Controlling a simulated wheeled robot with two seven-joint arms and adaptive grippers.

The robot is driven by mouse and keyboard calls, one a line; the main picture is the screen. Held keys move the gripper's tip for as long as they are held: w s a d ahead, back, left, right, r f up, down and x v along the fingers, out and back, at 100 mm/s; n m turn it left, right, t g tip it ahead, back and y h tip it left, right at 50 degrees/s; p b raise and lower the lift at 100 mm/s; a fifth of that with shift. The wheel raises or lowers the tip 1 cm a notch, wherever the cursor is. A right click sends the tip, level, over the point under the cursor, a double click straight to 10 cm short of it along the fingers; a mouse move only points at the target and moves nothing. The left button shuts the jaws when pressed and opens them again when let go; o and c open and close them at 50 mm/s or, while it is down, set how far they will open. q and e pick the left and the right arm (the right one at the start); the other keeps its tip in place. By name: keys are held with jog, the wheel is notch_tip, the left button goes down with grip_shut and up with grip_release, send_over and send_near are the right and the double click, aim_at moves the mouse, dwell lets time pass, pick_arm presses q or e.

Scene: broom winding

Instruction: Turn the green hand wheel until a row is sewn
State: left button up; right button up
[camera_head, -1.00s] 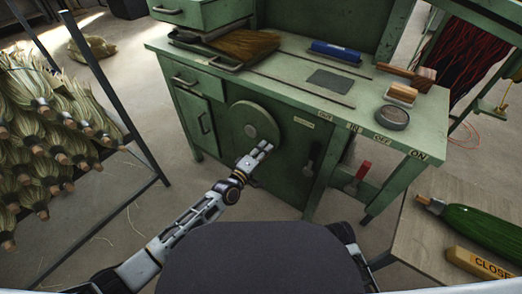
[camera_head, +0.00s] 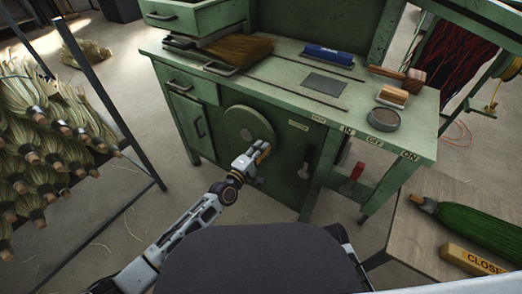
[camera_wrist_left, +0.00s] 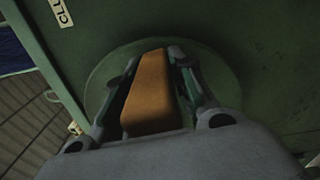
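The green hand wheel (camera_head: 246,124) is a round disc on the front of the green sewing bench. My left gripper (camera_head: 262,152) is at the wheel's lower right edge. In the left wrist view the wheel (camera_wrist_left: 222,78) lies behind the fingers. An orange-brown handle (camera_wrist_left: 152,95) sits between the two fingers of the left gripper (camera_wrist_left: 156,68), which close in on both its sides. The handle's base is hidden. My right gripper is out of view.
The bench top (camera_head: 262,89) holds a broom head (camera_head: 236,50), a blue item (camera_head: 328,56), a brush (camera_head: 392,97) and a round tin (camera_head: 384,119). A red-handled lever (camera_head: 357,172) is low on the right. A broom rack (camera_head: 112,108) stands left. A side table (camera_head: 415,235) holds a green broom.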

pick_arm(q)
jog(key=o, duration=0.4)
jog(key=shift+a, duration=0.1)
jog(key=v, duration=1.2)
dwell(0.4)
jog(key=shift+m, duration=0.3)
dwell(0.4)
